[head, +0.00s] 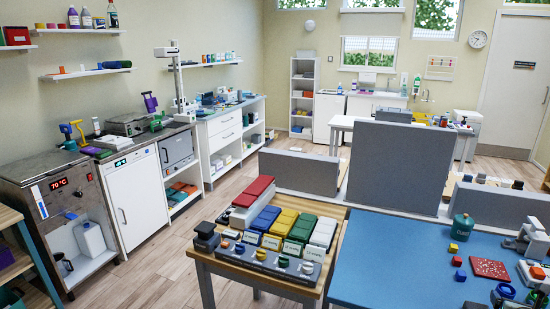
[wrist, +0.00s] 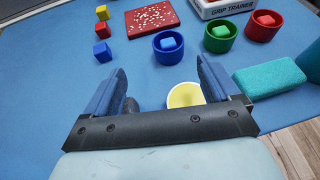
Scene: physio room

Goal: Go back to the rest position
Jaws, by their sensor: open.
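My gripper (wrist: 160,78) shows in the wrist view, its two blue-padded fingers spread wide with nothing held between them. It is above the blue table top (wrist: 60,110). I cannot clearly make out the gripper in the head view.
A blue bowl (wrist: 168,57), green bowl (wrist: 220,44) and red bowl (wrist: 264,31) each hold a cube. A speckled red board (wrist: 152,19), loose cubes (wrist: 102,30), a GRIP TRAINER box (wrist: 225,8) and a teal block (wrist: 268,77) surround them. Grey partitions (head: 395,165) stand behind the table.

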